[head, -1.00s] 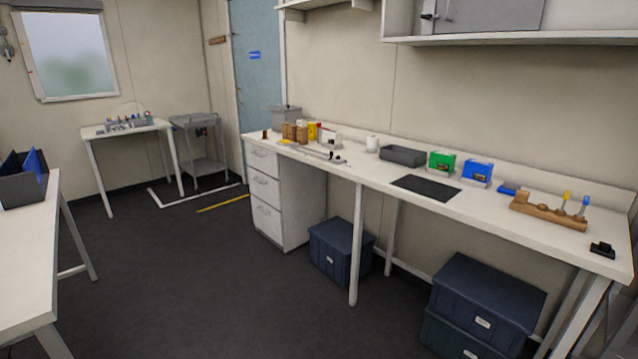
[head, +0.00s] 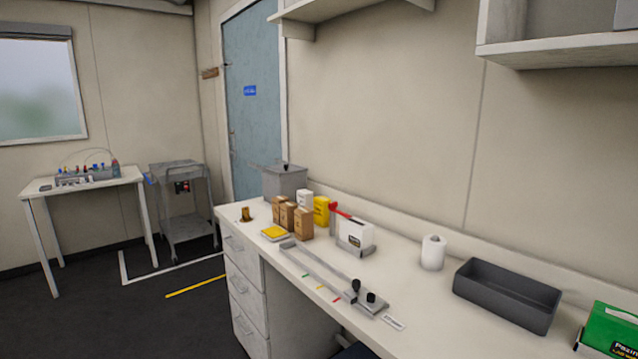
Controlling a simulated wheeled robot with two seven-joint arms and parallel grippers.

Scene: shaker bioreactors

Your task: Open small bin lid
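A small grey bin (head: 285,184) stands at the far left end of the long white bench, near the blue door. Its flat lid (head: 281,169) lies on top with a small dark knob and looks closed. Neither of my grippers shows in the head view.
On the bench (head: 415,284), several brown boxes (head: 303,223), a yellow container (head: 321,210) and a white box (head: 355,235) stand near the bin. A metal rail device (head: 330,278), a white roll (head: 433,252) and a dark tray (head: 506,294) are nearer. Floor left of the drawers is clear.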

